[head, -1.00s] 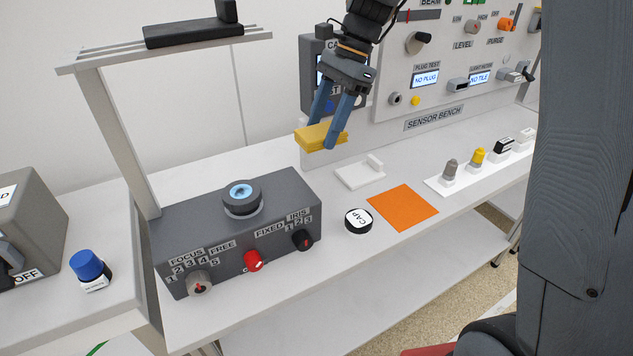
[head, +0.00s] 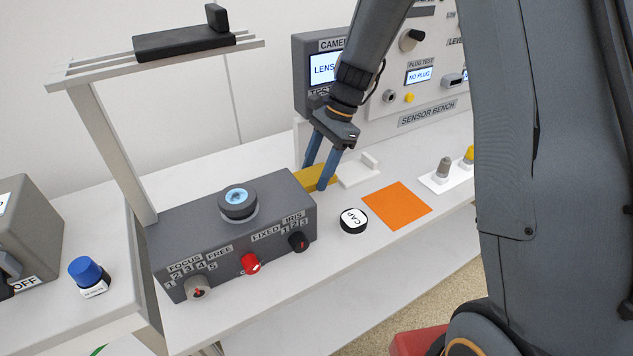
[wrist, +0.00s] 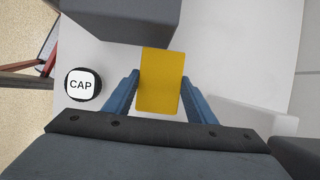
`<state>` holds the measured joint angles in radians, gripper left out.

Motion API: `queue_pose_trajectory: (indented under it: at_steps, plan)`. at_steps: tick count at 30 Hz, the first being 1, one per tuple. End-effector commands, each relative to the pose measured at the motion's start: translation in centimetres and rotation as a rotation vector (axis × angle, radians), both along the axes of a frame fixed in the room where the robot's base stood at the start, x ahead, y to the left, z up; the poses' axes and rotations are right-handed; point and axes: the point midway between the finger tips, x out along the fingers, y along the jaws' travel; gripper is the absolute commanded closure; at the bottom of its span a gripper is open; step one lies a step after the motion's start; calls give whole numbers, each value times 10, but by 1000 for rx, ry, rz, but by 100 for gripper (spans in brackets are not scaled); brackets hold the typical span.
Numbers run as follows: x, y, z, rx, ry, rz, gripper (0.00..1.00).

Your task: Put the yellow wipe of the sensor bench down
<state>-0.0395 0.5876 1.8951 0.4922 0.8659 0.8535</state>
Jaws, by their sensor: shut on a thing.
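The yellow wipe (head: 318,177) is a flat yellow block between the blue fingers of my gripper (head: 316,178). In the head view it is low at the bench top, just right of the dark camera box, and the fingers partly hide it. In the wrist view the wipe (wrist: 160,80) lies between the two fingertips of my gripper (wrist: 160,90), with its far end close to the dark box. The gripper is shut on it. I cannot tell whether the wipe touches the bench top.
The dark box (head: 190,255) with lens and knobs stands to the left. A round CAP (head: 353,221) and an orange square (head: 397,205) lie in front. A white holder (head: 358,172) is just right of the wipe. The sensor bench panel (head: 428,112) rises behind.

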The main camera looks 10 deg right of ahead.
Motion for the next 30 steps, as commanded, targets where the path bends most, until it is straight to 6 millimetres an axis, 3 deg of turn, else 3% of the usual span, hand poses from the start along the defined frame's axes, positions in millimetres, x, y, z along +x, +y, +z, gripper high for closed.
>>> queue_pose_trajectory:
  at_steps: [5, 14, 25, 26, 28, 30]
  plan:
    - [0, 0, -10, 0, 0, 1, 67]
    - [0, 0, -46, 0, 1, 0, 67]
    - [0, 0, -50, 0, 0, 1, 67]
    - [0, 0, -50, 0, 0, 1, 44]
    - [0, 0, -49, 0, 0, 1, 32]
    - [0, 0, -49, 0, 0, 1, 31]
